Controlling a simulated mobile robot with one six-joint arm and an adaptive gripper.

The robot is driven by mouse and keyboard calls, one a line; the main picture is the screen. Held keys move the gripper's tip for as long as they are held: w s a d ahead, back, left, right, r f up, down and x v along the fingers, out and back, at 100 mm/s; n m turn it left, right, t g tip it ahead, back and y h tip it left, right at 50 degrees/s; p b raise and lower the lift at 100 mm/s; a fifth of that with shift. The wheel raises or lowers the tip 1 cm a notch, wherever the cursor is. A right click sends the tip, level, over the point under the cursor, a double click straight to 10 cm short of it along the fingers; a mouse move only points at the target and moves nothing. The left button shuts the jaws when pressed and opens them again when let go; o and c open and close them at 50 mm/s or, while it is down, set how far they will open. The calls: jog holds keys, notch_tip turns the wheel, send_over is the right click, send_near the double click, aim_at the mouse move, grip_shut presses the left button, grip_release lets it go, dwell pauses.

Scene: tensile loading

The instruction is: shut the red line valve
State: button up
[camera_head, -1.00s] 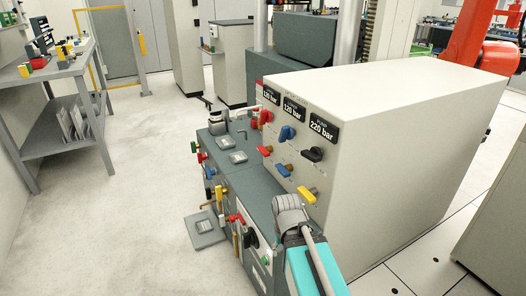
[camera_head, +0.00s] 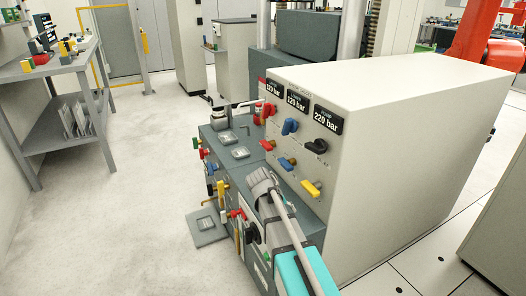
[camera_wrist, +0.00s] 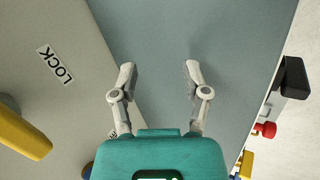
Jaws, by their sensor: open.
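On the cabinet's panel, a red lever (camera_head: 268,145) sits in the lower row, under a red knob (camera_head: 269,110) in the upper row. The lower row also has a blue lever (camera_head: 287,162) and a yellow lever (camera_head: 312,189). The frames do not state which red part is the red line valve. My gripper (camera_head: 262,182) is over the grey bench top, nearer the camera than the red lever and apart from it. In the wrist view my gripper (camera_wrist: 159,72) has its fingers spread, with nothing between them. A yellow lever shows at the left there (camera_wrist: 24,135).
The grey bench top (camera_wrist: 190,30) lies beyond the fingers. A red knob (camera_wrist: 265,129) and a black part (camera_wrist: 294,77) stick out at its right edge. A LOCK label (camera_wrist: 55,65) is on the panel. A black knob (camera_head: 317,146) and displays (camera_head: 298,100) are on the panel.

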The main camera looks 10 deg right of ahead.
aim_at(263, 146)
jog(key=w+a+r+h+b, duration=0.1)
jog(key=w+h, duration=0.1)
jog(key=w, duration=0.3)
jog(key=w+a+r+n+t+h+b, duration=0.1)
jog(key=w+a+h, duration=0.1)
jog(key=w, duration=0.4)
jog(key=w+a+r+t+h+b, duration=0.1)
jog(key=w+a+h, duration=0.1)
jog(key=w, duration=0.3)
jog(key=shift+w+b, duration=0.15)
jog(key=shift+b, duration=0.15)
jog(key=w+a+r+t+h+b, duration=0.1)
jog(key=w+a+r+h, duration=0.1)
jog(key=w+a, duration=0.3)
jog(key=w+a+r+n+t+h+b, duration=0.1)
jog(key=w+a+r+t+h, duration=0.1)
jog(key=w+a+r+h, duration=0.1)
jog(key=shift+w+a+r+b, duration=0.3)
jog(key=shift+w+a+r, duration=0.35)
jog(key=shift+w+a, duration=0.55)
jog(key=shift+d, duration=0.15)
jog(key=x, duration=1.3)
jog(key=shift+d, duration=0.35)
